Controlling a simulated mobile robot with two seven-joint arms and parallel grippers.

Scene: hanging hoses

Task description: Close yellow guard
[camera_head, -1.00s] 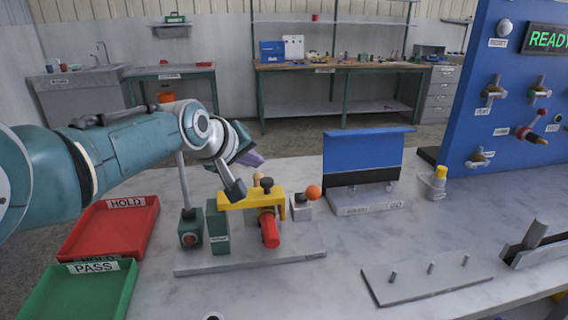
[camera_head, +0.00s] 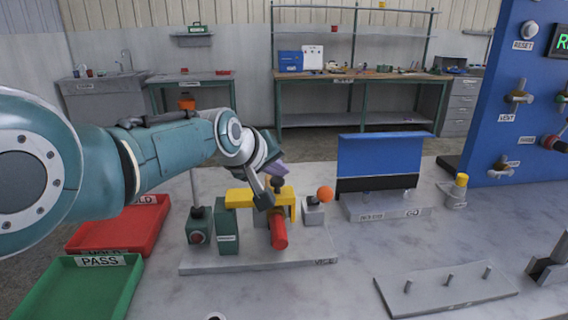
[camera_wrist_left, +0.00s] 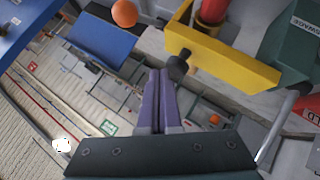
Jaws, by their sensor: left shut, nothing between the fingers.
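The yellow guard (camera_head: 240,198) is a bar with a downward leg, over a red cylinder (camera_head: 279,230) on the grey base plate. It has a dark knob (camera_head: 277,182). My left gripper (camera_head: 276,170) is just behind and above the knob, its purple fingers together and empty; its grey part hides the guard's middle. In the left wrist view, the shut fingertips (camera_wrist_left: 158,72) are close to the knob (camera_wrist_left: 180,65) on the guard (camera_wrist_left: 225,72); I cannot tell whether they touch it. My right gripper is out of view.
A green block (camera_head: 226,225) and a green box with a red button (camera_head: 198,227) stand left of the guard. An orange ball (camera_head: 325,194) on a grey block is to its right. A blue panel fixture (camera_head: 385,155) stands behind right. Red and green trays lie left.

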